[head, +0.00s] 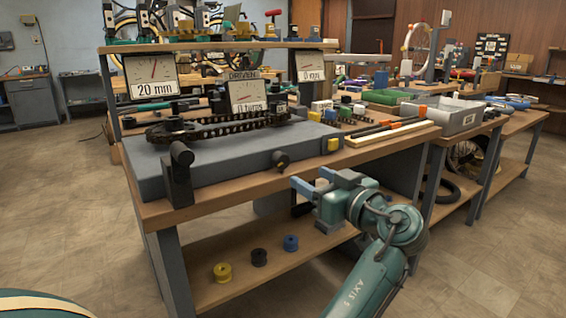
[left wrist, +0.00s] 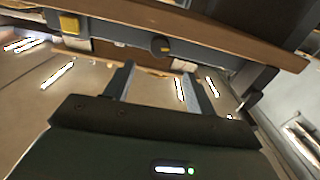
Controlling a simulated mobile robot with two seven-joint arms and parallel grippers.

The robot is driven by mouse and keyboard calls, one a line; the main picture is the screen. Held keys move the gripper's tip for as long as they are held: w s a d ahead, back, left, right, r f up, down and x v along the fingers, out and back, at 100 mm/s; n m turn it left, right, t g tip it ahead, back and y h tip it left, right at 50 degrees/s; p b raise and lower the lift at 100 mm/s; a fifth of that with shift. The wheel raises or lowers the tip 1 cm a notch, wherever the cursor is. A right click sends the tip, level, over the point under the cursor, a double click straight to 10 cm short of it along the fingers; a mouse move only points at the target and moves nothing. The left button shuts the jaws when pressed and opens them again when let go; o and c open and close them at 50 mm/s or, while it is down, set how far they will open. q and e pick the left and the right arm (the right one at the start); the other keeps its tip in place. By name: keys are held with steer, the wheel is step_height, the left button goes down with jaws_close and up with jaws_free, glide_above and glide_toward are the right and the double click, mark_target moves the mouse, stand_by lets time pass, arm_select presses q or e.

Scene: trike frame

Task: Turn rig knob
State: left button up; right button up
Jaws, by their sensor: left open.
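The rig is a grey slab (head: 225,156) on the bench, with a chain and sprockets on top. A small dark round knob (head: 280,160) sticks out of its front face. In the left wrist view the knob (left wrist: 160,45) shows a yellowish centre and lies beyond the fingertips, roughly in line with the gap between them. My left gripper (head: 315,181) is in front of the bench edge, below and to the right of the knob. It also shows in the left wrist view (left wrist: 157,77), with both fingers apart and nothing between them. My right gripper is not in view.
A yellow button block (head: 333,144) sits right of the knob, and a black crank (head: 180,172) stands at the slab's left end. The wooden bench edge (head: 240,190) runs below the knob. Dial gauges (head: 150,76) stand behind. Spools (head: 259,257) lie on the lower shelf.

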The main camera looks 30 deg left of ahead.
mark_target(284, 163)
arm_select(q)
steer(key=b+x, duration=0.1)
steer(key=x, duration=0.8)
steer(key=shift+w+a+b, duration=0.1)
steer(key=shift+a+b, duration=0.2)
steer(key=shift+w+a, duration=0.25)
steer(key=shift+a, duration=0.3)
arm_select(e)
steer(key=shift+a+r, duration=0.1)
arm_select(q)
steer(key=shift+c, duration=0.5)
steer(key=c, duration=0.9)
steer(key=shift+r+m+p, duration=0.15)
steer(key=shift+m+p, duration=0.15)
steer(key=shift+p, duration=0.2)
steer(key=shift+r+m+p, duration=0.1)
steer(key=shift+m+p, duration=0.4)
steer(key=shift+p, duration=0.15)
steer(key=shift+m+p, duration=0.4)
steer(key=shift+p, duration=0.05)
steer(key=shift+m, duration=0.3)
steer(key=shift+f, duration=0.3)
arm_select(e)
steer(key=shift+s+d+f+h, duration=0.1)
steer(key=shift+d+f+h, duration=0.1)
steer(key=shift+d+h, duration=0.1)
